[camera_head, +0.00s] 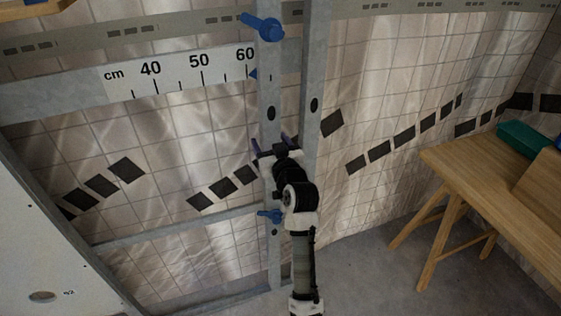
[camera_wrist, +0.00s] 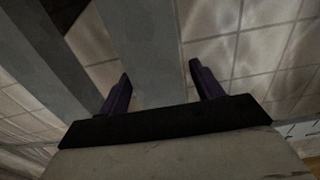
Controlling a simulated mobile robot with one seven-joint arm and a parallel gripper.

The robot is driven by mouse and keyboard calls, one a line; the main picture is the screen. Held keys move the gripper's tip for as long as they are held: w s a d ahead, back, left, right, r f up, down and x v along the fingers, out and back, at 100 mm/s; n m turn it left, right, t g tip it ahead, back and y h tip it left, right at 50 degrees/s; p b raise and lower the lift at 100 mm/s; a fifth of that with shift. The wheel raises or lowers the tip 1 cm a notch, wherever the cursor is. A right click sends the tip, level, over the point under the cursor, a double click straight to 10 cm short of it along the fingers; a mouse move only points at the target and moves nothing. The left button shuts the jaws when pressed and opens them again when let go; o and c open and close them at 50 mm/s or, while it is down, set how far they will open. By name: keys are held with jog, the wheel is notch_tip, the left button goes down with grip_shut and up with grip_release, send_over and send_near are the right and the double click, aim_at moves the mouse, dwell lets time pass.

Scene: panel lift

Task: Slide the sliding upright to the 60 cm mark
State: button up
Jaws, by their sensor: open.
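The sliding upright (camera_head: 269,98) is a grey metal post with a blue clamp handle (camera_head: 263,27) at the top and another blue handle (camera_head: 270,216) low down. A small blue pointer (camera_head: 253,74) at its left edge sits at or very near the 60 tick of the white cm scale (camera_head: 180,72). My gripper (camera_head: 270,143) is open at the upright's mid-height, one dark purple finger on each side. In the wrist view, the grey upright (camera_wrist: 150,45) runs between the fingers of my gripper (camera_wrist: 160,82). I cannot tell whether either finger touches it.
A second grey post (camera_head: 315,75) stands just right of the upright. Horizontal grey rails cross behind. A white panel (camera_head: 40,240) leans at lower left. A wooden table (camera_head: 480,165) with a green box (camera_head: 525,140) stands right. Floor between is clear.

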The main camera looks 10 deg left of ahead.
jog(key=b+v, duration=0.2)
jog(key=v, duration=0.9)
jog(key=shift+b, duration=0.3)
